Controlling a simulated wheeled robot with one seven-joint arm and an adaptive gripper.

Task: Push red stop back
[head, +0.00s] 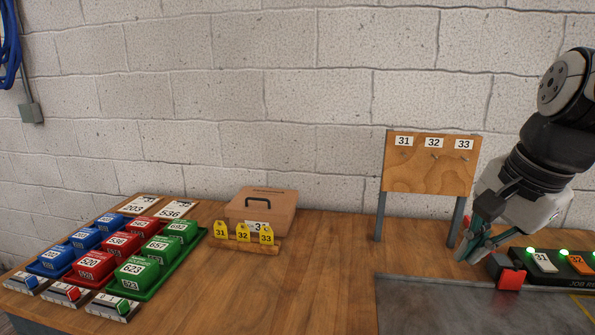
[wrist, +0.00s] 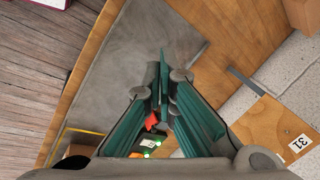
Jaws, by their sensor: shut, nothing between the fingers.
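The red stop (head: 510,279) is a small red block at the left end of the black job rail (head: 562,267), next to a dark block. Part of it shows in the wrist view (wrist: 151,121), between my fingers. My gripper (head: 467,254) is shut and empty, with teal fingers pointing down. It is above the bench, just left of the red stop and apart from it in the head view. The fingers also show in the wrist view (wrist: 165,75).
A wooden board (head: 430,176) with labels 31, 32 and 33 stands behind my gripper. A grey mat (head: 430,305) lies in front. Yellow tags (head: 243,235), a brown box (head: 262,205) and coloured bins (head: 133,271) are to the left. The bench centre is clear.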

